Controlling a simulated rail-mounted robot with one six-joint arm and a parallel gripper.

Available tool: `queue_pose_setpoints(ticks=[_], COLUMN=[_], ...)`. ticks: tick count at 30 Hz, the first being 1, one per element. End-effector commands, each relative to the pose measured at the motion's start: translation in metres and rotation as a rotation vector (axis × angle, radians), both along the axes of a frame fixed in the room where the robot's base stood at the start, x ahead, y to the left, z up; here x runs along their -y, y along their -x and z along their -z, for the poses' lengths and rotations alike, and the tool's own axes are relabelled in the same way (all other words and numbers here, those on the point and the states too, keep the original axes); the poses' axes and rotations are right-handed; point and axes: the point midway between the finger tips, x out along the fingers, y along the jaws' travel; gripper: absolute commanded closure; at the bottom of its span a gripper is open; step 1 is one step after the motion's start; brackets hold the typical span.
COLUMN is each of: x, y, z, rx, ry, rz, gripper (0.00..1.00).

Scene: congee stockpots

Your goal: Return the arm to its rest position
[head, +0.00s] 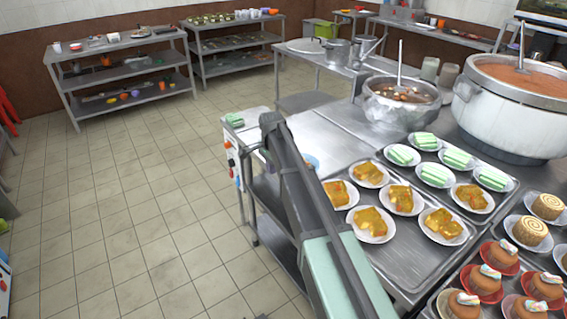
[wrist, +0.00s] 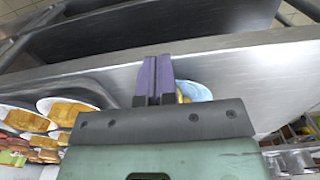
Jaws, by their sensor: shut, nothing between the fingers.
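My arm reaches up from the lower edge of the head view over the steel counter (head: 335,140), with its dark elbow near the counter's left side. My gripper (wrist: 158,80) shows in the wrist view with its two purple fingers together and nothing between them. It is over or beside a bare steel surface (wrist: 110,70). A light blue round dish (wrist: 195,90) lies just right of the fingertips, partly hidden by them. In the head view my gripper is hidden behind my arm, and only a bit of blue shows past it.
Plates of yellow cake (head: 402,199) and green-and-white cakes (head: 437,175) fill trays right of my arm. A steel pot with ladle (head: 398,112) and a large white stockpot (head: 512,118) stand behind. Shelves (head: 125,75) line the far wall. The tiled floor (head: 130,200) at left is clear.

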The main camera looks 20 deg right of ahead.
Motion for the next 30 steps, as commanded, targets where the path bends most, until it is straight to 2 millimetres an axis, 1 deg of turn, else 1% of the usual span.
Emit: queue_pose_setpoints(ticks=[1, 3, 6, 9, 12, 18, 20, 22, 23, 25, 26, 27, 29, 30], x=[-0.015, -0.033, -0.052, -0.063, -0.067, -0.067, -0.067, -0.067, -0.067, -0.064, -0.062, -0.059, -0.055, -0.053], y=[0.006, 0.012, 0.017, 0.02, 0.021, 0.021, 0.021, 0.025, 0.035, 0.084, 0.112, 0.153, 0.205, 0.235], z=[0.0, 0.0, 0.0, 0.0, 0.0, 0.0, 0.0, 0.0, 0.0, -0.005, -0.01, -0.019, -0.031, -0.038], rx=[0.0, 0.0, 0.0, 0.0, 0.0, 0.0, 0.0, 0.0, 0.0, -0.002, -0.002, -0.002, -0.002, -0.002], ry=[0.0, 0.0, 0.0, 0.0, 0.0, 0.0, 0.0, 0.0, 0.0, 0.0, 0.0, 0.001, 0.001, 0.001], rz=[-0.004, -0.004, -0.002, 0.0, 0.0, -0.009, -0.064, -0.214, -0.308, -0.577, -0.706, -0.877, -1.082, -1.182], gripper=[1.0, 1.0, 1.0, 1.0, 1.0, 1.0, 1.0, 1.0, 1.0, 1.0, 1.0, 1.0, 1.0, 1.0])
